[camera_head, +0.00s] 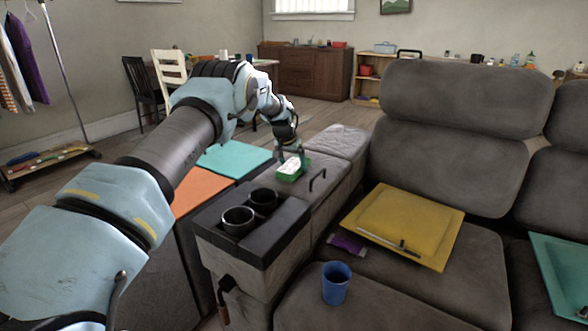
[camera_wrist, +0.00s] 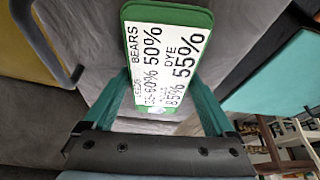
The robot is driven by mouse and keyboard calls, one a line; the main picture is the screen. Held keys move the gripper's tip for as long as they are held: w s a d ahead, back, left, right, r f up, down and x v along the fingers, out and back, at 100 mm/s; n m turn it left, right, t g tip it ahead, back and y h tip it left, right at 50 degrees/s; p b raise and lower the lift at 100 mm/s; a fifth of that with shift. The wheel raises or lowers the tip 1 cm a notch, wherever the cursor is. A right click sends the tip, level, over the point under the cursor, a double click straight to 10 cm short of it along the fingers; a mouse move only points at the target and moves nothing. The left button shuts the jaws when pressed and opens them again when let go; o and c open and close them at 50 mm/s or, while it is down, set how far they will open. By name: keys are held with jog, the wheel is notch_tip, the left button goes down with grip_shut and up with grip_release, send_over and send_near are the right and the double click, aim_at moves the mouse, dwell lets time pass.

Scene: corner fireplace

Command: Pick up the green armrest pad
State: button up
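The green armrest pad (camera_head: 287,178) is a small green block with a white printed top face. It lies on the grey sofa armrest, beyond the cup holders. In the wrist view the pad (camera_wrist: 190,15) shows its green rim and black lettering with percentages. My gripper (camera_head: 292,156) is right at the pad, pointing down. In the wrist view its two teal fingers (camera_wrist: 157,80) are spread apart, one on each side of the pad's near part. I cannot tell whether the fingertips touch its sides. The pad's underside is hidden.
A black console with two cup holders (camera_head: 238,221) is nearer on the armrest, with a dark handle (camera_head: 317,181) beside the pad. Orange (camera_head: 199,190) and teal (camera_head: 235,159) panels lie to the left. The sofa seat holds a yellow tray (camera_head: 408,216) and a blue cup (camera_head: 336,284).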

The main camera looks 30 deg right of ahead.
jog(key=c, duration=0.7)
jog(key=shift+c, duration=0.2)
jog(key=shift+r, duration=0.15)
